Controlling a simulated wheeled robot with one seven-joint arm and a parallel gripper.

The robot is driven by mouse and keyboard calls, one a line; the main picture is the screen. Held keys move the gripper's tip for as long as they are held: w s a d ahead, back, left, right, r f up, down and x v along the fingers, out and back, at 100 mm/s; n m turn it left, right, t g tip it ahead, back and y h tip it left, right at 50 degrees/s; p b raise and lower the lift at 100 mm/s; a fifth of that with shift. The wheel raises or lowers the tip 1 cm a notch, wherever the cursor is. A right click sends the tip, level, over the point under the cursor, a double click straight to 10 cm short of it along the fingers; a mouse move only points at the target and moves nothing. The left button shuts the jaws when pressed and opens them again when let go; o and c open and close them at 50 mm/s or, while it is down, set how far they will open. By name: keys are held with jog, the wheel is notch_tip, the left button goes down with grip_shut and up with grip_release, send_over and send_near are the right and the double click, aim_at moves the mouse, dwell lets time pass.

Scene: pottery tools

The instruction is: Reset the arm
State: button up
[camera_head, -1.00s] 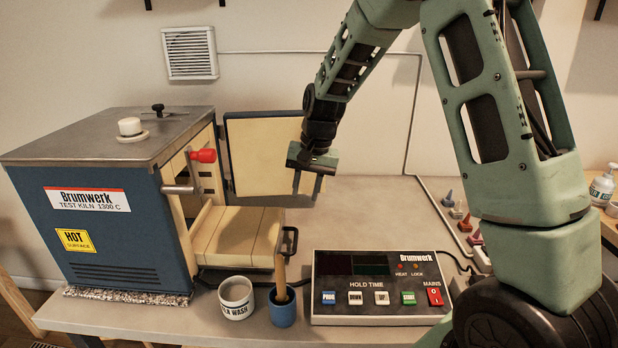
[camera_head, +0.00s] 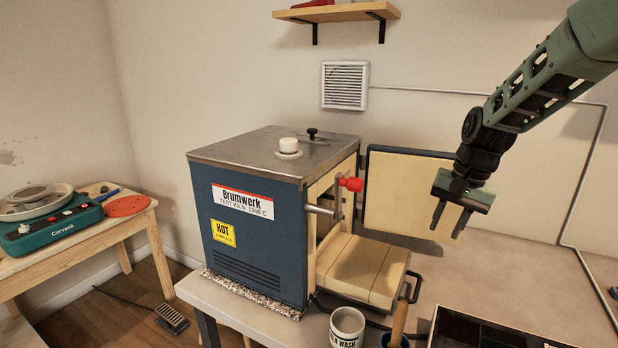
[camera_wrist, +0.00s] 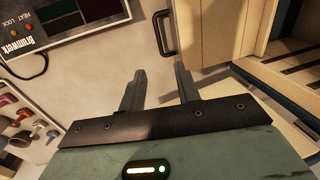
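My gripper (camera_head: 447,230) hangs in the air in front of the kiln's upright door panel (camera_head: 402,190), at the right in the head view. Its two fingers stand apart with nothing between them, and the wrist view also shows them empty (camera_wrist: 160,80). The arm reaches in from the upper right. The blue test kiln (camera_head: 255,225) stands on the grey table to the left of my gripper. A cream brick slab (camera_head: 362,268) extends from its opening, below and left of the fingers.
A white cup (camera_head: 347,325), a blue pot with a wooden handle (camera_head: 397,325) and the control box (camera_head: 480,330) are at the bottom edge. The box also shows in the wrist view (camera_wrist: 75,22). A potter's wheel (camera_head: 45,220) stands on a wooden table at left.

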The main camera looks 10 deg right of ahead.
jog(key=s+a+n+g, duration=0.1)
jog(key=s+a+n, duration=0.3)
jog(key=s+a, duration=0.4)
jog(key=s+a+n, duration=0.4)
jog(key=s+a, duration=0.2)
jog(key=a, duration=0.4)
jog(key=s+a+n, duration=0.2)
jog(key=s+n, duration=0.1)
jog(key=s, duration=0.5)
jog(key=s+a+f+n+h, duration=0.1)
jog(key=s+n, duration=0.3)
jog(key=s, duration=0.4)
jog(key=shift+a, duration=0.8)
jog(key=shift+f, duration=0.15)
